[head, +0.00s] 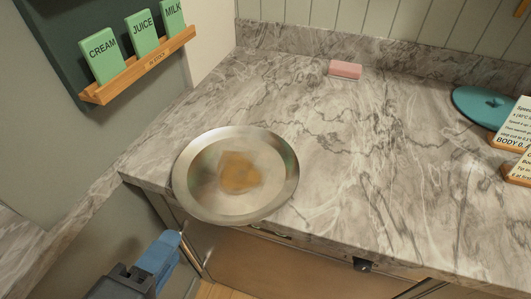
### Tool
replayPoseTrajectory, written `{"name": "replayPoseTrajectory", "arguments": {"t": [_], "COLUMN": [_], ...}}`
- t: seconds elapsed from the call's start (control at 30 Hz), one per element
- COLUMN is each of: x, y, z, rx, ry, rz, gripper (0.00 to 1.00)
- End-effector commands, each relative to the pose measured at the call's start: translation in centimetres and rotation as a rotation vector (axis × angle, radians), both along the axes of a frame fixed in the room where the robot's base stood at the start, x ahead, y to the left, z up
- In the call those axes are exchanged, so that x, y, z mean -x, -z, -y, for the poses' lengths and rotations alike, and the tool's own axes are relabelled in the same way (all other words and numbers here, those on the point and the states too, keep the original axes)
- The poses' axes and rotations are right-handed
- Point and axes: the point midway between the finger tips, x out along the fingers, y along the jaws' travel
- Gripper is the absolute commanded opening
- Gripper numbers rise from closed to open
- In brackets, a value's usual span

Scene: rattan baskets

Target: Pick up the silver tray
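The silver tray (272,187) is a round, shiny metal dish with a raised rim. It lies on the marble counter near its front left corner, and its front edge reaches the counter's edge. A blurred brown-orange patch shows at its middle; I cannot tell whether it is a reflection or something lying there. Part of my gripper or arm, dark grey and blue, shows at the bottom left, below and in front of the counter and apart from the tray. Its fingertips cannot be made out clearly, so I cannot tell its opening.
The marble counter (350,150) is clear right of the tray. A pink block (345,69) lies at the back. A teal round lid (484,104) and lettered cards (516,125) are at the right. A wooden rack (140,68) with green cards hangs on the left wall.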

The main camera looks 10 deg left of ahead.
Motion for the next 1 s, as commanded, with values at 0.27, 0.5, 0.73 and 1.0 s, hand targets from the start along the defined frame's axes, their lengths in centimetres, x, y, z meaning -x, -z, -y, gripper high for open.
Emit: {"name": "replayPoseTrajectory", "arguments": {"t": [0.27, 0.5, 0.73, 1.0], "x": [-2.4, -5.7, -7.2, -7.2], "y": [0.8, 1.6, 2.3, 2.3], "z": [-0.1, -0.2, -0.2, -0.2], "rx": [0.001, 0.002, 0.001, 0.000], "ry": [-0.001, 0.001, -0.001, 0.000], "rz": [0.000, -0.001, -0.001, -0.001], "gripper": [0.34, 0.34, 0.34, 0.26]}}
